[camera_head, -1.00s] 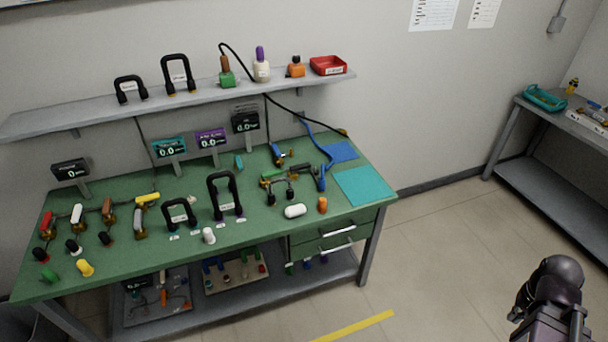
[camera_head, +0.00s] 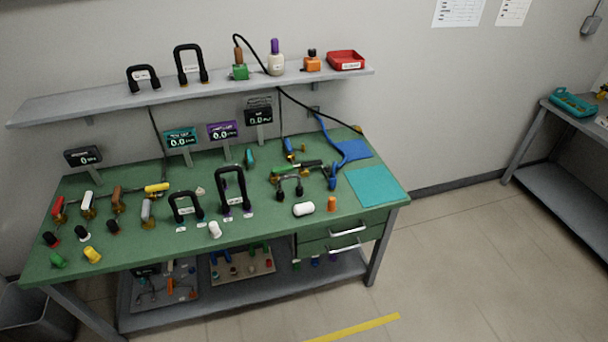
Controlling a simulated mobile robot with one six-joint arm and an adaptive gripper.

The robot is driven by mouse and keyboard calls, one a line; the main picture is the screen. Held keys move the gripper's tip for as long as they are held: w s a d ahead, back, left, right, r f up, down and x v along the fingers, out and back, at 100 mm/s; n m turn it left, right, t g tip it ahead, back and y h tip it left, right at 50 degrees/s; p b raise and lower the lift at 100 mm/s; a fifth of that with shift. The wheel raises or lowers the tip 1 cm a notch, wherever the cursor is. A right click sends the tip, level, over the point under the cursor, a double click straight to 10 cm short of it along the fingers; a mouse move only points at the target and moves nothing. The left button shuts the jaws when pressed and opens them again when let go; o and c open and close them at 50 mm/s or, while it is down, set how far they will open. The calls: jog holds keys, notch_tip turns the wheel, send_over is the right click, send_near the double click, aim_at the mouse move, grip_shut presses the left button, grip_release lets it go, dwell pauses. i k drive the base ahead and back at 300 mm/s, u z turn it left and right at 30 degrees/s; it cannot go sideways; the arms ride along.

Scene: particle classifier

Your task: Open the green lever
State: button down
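A small green lever handle (camera_head: 286,170) lies among pipe fittings toward the back right of the green workbench top (camera_head: 130,218). A black part adjoins it on the right, and its exact angle is hard to tell at this size. A teal-green handle (camera_head: 250,158) stands a little to its left and farther back.
Two black U-shaped pieces (camera_head: 233,190) stand in front and left of the lever. Red, white, brown and grey levers and a yellow one (camera_head: 157,187) fill the left side. A shelf (camera_head: 110,101) overhangs the back. Floor (camera_head: 450,260) at right is clear.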

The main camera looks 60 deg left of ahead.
aim_at(275, 170)
jog(key=z, duration=0.1)
jog(key=k, duration=1.35)
jog(key=u, duration=1.6)
jog(key=i, duration=0.95)
jog(key=z, duration=0.1)
